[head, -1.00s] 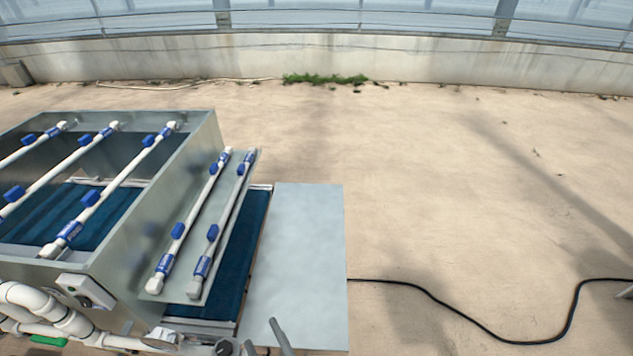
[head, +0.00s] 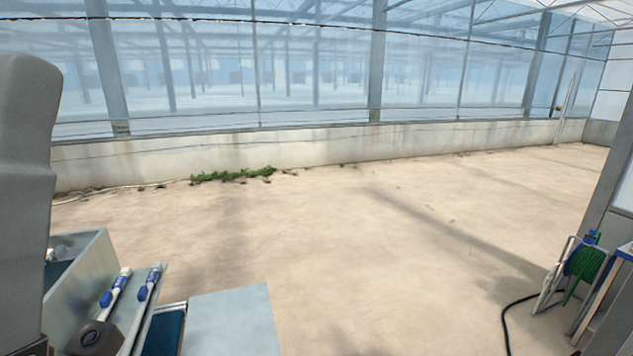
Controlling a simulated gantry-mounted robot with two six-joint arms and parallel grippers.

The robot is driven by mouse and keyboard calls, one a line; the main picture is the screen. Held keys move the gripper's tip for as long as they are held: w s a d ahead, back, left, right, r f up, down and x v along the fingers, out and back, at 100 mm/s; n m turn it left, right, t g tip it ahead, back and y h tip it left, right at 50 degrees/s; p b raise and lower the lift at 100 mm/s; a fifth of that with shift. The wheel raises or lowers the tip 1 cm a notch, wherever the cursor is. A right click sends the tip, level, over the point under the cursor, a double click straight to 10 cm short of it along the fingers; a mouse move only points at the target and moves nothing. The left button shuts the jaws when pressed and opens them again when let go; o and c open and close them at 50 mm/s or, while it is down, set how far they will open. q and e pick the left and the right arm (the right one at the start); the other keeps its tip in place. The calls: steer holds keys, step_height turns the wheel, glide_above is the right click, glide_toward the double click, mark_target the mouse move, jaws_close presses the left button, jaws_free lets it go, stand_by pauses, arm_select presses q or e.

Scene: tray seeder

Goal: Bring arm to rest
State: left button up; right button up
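A large grey arm link of mine fills the left edge of the head view. A dark grey rounded part at the lower left overlaps the seeder's pipes; I cannot tell whether it belongs to my arm. No gripper fingers show in this view. The tray seeder (head: 84,268) is at the lower left, partly hidden by the arm and cut off by the frame. Its white pipes with blue valves (head: 118,288) and a flat grey plate (head: 232,322) show at the bottom.
Open concrete floor (head: 330,260) fills the middle. A green hose reel (head: 585,262) stands at the right beside a table edge, with a black cable (head: 505,320) on the floor. A low wall (head: 320,148) with green weeds (head: 232,175) runs along the back.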

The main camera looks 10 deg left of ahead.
arm_select(q)
steer(key=w+a+f+n+g+y, duration=0.1)
steer(key=w+f+n+g+y, duration=0.2)
steer(key=w+f+n+y, duration=0.25)
step_height(320, 180, up, 16)
steer(key=p, duration=1.4)
steer(key=shift+w+f+m, duration=0.25)
steer(key=shift+m, duration=0.2)
steer(key=shift+h, duration=0.25)
